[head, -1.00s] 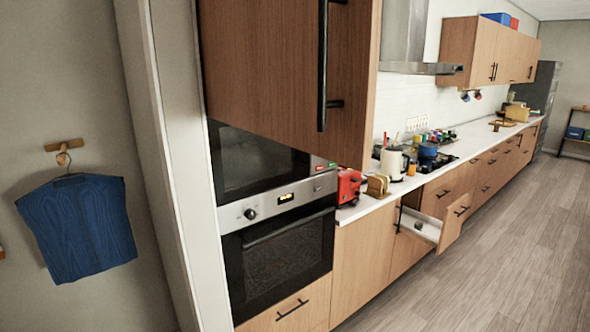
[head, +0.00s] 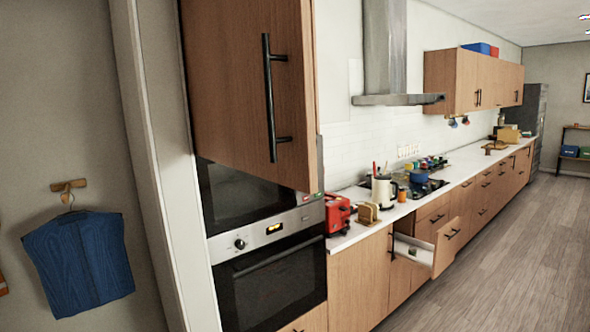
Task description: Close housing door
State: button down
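A tall brown wooden cabinet door (head: 225,90) with a long black bar handle (head: 271,100) is at the upper left, above the built-in microwave (head: 245,190). The door stands ajar. Its handle side juts out towards me, and its lower edge slants down to the right, covering part of the microwave. The top of the door is cut off by the picture. The hinges and the inside of the cabinet are hidden. My gripper is not in view, and nothing is seen touching the door.
An oven (head: 270,285) sits below the microwave. A drawer (head: 430,250) further along the counter is pulled out. A red toaster (head: 338,213) and a kettle (head: 384,190) stand on the counter. A blue garment (head: 78,260) hangs on the left wall. The wooden floor (head: 510,265) at right is clear.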

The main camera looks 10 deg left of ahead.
aim_at(248, 64)
jog(key=z, duration=0.05)
jog(key=i, duration=1)
jog(key=u, duration=0.05)
